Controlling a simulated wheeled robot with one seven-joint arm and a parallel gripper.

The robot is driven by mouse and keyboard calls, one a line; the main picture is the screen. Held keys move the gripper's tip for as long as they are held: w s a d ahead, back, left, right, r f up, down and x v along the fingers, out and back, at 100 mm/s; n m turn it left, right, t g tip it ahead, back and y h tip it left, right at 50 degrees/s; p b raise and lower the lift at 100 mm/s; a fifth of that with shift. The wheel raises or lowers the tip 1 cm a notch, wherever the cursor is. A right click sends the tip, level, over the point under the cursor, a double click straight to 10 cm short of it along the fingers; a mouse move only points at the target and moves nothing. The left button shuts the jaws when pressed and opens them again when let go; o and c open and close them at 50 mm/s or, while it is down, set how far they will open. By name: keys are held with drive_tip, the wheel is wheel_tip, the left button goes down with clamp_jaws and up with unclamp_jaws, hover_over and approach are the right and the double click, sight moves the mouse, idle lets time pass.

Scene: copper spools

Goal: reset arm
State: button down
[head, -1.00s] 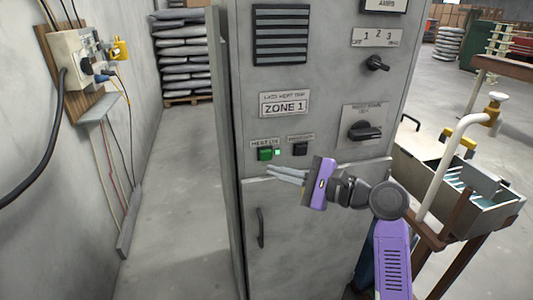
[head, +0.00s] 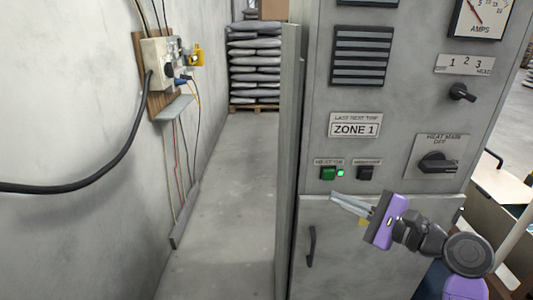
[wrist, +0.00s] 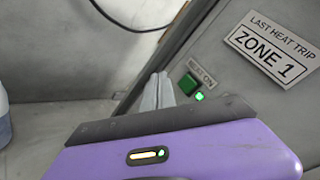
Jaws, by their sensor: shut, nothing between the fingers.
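My gripper (head: 352,205) is in front of the grey cabinet (head: 390,110), just below the green HEAT ON button (head: 328,173). Its fingers are shut together and hold nothing. A small green lamp (head: 340,173) beside the button is lit. In the wrist view the shut fingertips (wrist: 156,92) point up beside the green button (wrist: 188,84), and the lit lamp (wrist: 199,96) shows to the right. I cannot tell whether the fingertips touch the cabinet. The black button (head: 366,173) and the heat main knob (head: 438,163) are to the right of the green button.
A wall socket box (head: 162,62) with a thick black cable (head: 100,183) is on the left wall. Grey sacks (head: 256,65) are stacked on a pallet at the back. The floor between wall and cabinet (head: 228,200) is clear. The lower door has a handle (head: 311,246).

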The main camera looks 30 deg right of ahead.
drive_tip(key=s+d+n+h, duration=0.2)
drive_tip(key=d+n+h, duration=0.3)
drive_tip(key=h, duration=0.4)
drive_tip(key=s+a+f+n+y, duration=0.1)
drive_tip(key=s+a+f+n, duration=0.3)
drive_tip(key=s+a, duration=0.5)
drive_tip(key=s+a+f+n+g+y, duration=0.1)
drive_tip(key=s+a+f+n, duration=0.3)
drive_tip(key=s+a+n, duration=0.4)
drive_tip(key=s+a+f+n+g+y, duration=0.1)
drive_tip(key=s+a+f+n+y, duration=0.2)
drive_tip(key=s+a, duration=0.7)
wheel_tip(320, 180, down, 2)
drive_tip(key=n, duration=0.3)
drive_tip(key=shift+n, duration=0.4)
drive_tip(key=shift+s+a+f, duration=0.1)
